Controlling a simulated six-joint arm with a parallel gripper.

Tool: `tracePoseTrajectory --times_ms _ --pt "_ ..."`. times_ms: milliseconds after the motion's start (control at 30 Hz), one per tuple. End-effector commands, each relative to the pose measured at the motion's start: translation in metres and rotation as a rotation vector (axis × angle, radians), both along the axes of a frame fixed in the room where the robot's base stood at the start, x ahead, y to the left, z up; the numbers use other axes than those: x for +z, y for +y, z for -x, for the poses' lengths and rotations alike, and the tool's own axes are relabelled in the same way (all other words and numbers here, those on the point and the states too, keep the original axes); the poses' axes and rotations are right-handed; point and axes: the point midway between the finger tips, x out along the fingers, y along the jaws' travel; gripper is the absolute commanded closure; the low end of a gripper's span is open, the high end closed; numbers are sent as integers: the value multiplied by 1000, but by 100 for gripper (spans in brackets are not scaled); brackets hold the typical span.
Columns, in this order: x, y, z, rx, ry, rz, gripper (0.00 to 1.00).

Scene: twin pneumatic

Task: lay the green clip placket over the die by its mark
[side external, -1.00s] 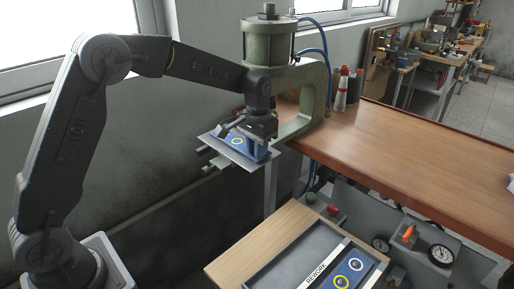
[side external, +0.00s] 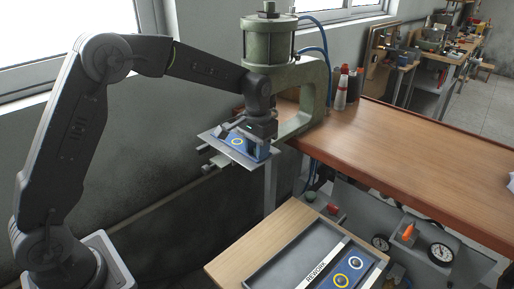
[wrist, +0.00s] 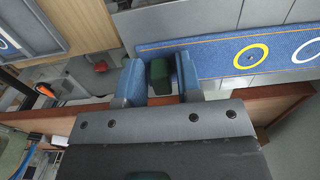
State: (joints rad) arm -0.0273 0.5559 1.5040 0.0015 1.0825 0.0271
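The placket (side external: 228,136) is a blue denim strip with a yellow ring on a flat grey plate (side external: 217,133) at the press. In the wrist view the strip (wrist: 215,58) shows the yellow ring and part of a white ring at the right edge. The green clip (wrist: 160,74) is at the strip's left end. My gripper (wrist: 160,80) has its two blue-padded fingers on either side of the clip, with narrow gaps seeming to show beside it. In the side view my gripper (side external: 259,150) is low over the strip's right end. The die is not clearly seen beneath.
The green press frame (side external: 318,88) and cylinder (side external: 270,40) stand close behind my gripper. A tray marked REWORK (side external: 275,268) at the front holds another blue strip (side external: 352,268) with yellow and white rings. The wooden bench (side external: 410,150) is mostly clear; bottles (side external: 341,92) stand by the press.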

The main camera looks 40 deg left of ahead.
Motion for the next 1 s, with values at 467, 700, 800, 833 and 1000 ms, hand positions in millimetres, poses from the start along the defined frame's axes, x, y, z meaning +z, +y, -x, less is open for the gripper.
tracePoseTrajectory --times_ms 467,700,800,833,1000 --pt "5 0 0 0 -2 0 52" --pt "45 0 -1 0 -7 0 52" --pt "68 0 -1 0 -6 0 52" --pt "75 0 -1 0 -6 0 52" --pt "109 0 -1 0 -4 0 52"
